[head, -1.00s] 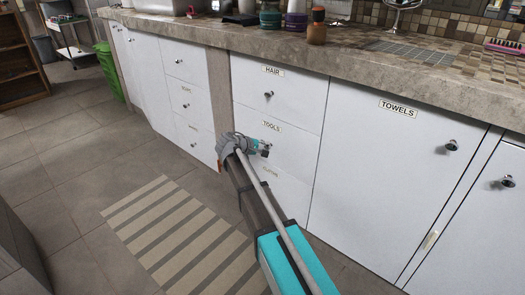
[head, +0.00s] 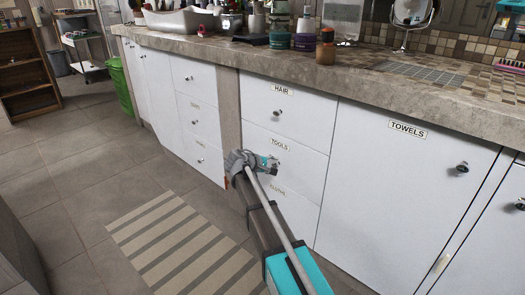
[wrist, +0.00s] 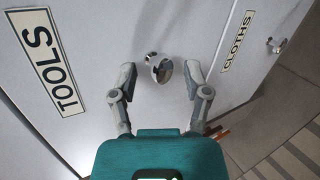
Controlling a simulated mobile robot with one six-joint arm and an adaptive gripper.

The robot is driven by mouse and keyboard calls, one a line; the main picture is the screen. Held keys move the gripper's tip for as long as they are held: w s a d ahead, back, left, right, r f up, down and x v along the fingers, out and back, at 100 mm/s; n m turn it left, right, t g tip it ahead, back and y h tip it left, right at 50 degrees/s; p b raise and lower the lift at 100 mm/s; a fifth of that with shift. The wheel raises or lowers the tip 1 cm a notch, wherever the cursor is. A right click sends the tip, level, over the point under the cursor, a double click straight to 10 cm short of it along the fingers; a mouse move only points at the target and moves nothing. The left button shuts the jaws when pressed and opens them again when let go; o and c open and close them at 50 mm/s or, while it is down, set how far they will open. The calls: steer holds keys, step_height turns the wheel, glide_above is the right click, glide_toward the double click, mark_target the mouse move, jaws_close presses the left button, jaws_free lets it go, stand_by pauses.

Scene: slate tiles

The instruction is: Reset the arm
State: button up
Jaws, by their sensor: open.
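My arm reaches from the bottom of the head view to the white drawers. My gripper (head: 272,164) is in front of the drawer labelled TOOLS. In the wrist view, my gripper (wrist: 160,77) is open, with its two fingers apart. The round metal knob (wrist: 161,68) of the TOOLS drawer (wrist: 105,95) shows between and just beyond the fingertips. I cannot tell whether a finger touches it. The drawer looks closed in the head view, and my gripper partly hides its knob there.
The HAIR drawer (head: 300,128) is above and the CLOTHS drawer (wrist: 252,50) below. A TOWELS cupboard (head: 395,200) is to the right. The stone counter (head: 345,82) overhangs them, with bottles on top. A striped mat (head: 175,245) lies on open tiled floor at left.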

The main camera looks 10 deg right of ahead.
steer(key=s+d+r+m+g+y+p, duration=0.1)
steer(key=s+r+m+g+y+p, duration=0.3)
steer(key=s, duration=0.6)
steer(key=s+d+m+y+p, duration=0.1)
steer(key=s+m+y+p, duration=0.15)
steer(key=s+p, duration=0.6)
steer(key=s+d+r+m+g+y+p, duration=0.1)
steer(key=s+r+m+g+y+p, duration=0.2)
steer(key=s, duration=1)
step_height(320, 180, up, 36)
steer(key=y+p, duration=0.1)
steer(key=p, duration=3.7)
steer(key=shift+a+r+n, duration=0.25)
steer(key=shift+n, duration=0.1)
